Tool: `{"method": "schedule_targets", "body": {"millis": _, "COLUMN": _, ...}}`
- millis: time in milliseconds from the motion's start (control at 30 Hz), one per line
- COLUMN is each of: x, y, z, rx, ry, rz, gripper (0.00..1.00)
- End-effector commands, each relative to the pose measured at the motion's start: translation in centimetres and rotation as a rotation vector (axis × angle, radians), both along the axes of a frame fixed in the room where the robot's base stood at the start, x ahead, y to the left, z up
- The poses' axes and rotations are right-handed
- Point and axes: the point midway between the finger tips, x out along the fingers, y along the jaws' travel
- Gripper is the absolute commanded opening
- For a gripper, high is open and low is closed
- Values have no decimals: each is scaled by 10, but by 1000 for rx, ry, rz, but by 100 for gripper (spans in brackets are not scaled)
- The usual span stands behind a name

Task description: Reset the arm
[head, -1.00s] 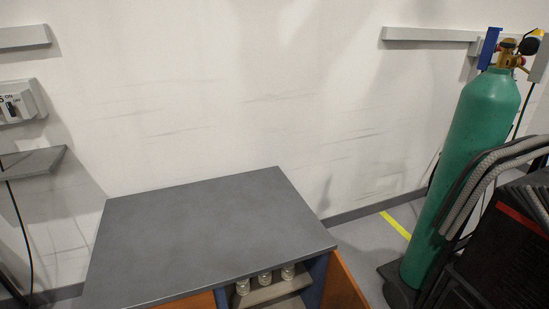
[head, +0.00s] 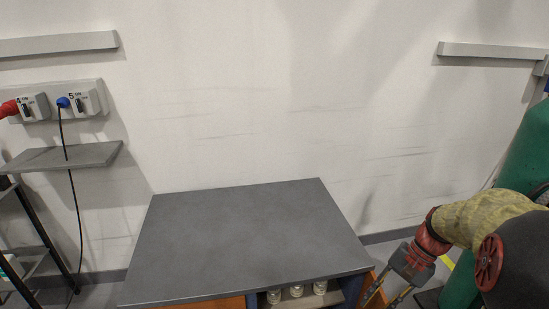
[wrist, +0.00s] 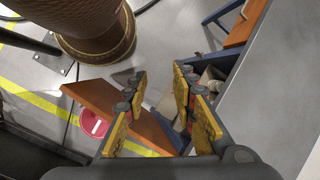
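My arm (head: 470,225) reaches in from the right edge of the head view. My gripper (head: 375,300) points down at the right front of a grey-topped cabinet (head: 245,235), and its tips are partly cut off by the frame. In the wrist view my gripper (wrist: 158,76) has its yellow-padded fingers spread apart with nothing between them. Behind the fingers are an open orange cabinet door (wrist: 105,98) and the cabinet's blue frame. I cannot tell whether the gripper touches the door.
Several glass jars (head: 297,291) stand on the cabinet's shelf. A green gas cylinder (head: 525,155) is behind my arm. A wall shelf (head: 65,157) and switch boxes (head: 85,98) are at left. A ribbed brown object (wrist: 95,35) shows in the wrist view. The cabinet top is bare.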

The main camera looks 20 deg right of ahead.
Motion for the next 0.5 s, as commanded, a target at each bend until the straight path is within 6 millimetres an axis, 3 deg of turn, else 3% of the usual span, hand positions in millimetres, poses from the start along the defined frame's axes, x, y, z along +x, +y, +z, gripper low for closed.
{"method": "schedule_targets", "body": {"millis": 33, "x": 1, "y": 20, "z": 16, "rx": -56, "ry": -30, "rz": 70, "gripper": 26}}
{"method": "schedule_targets", "body": {"millis": 200, "x": -5, "y": 72, "z": 52, "rx": -222, "ry": -133, "rz": 275, "gripper": 26}}
{"method": "schedule_targets", "body": {"millis": 500, "x": -36, "y": 148, "z": 103, "rx": -484, "ry": -382, "rz": 619, "gripper": 26}}
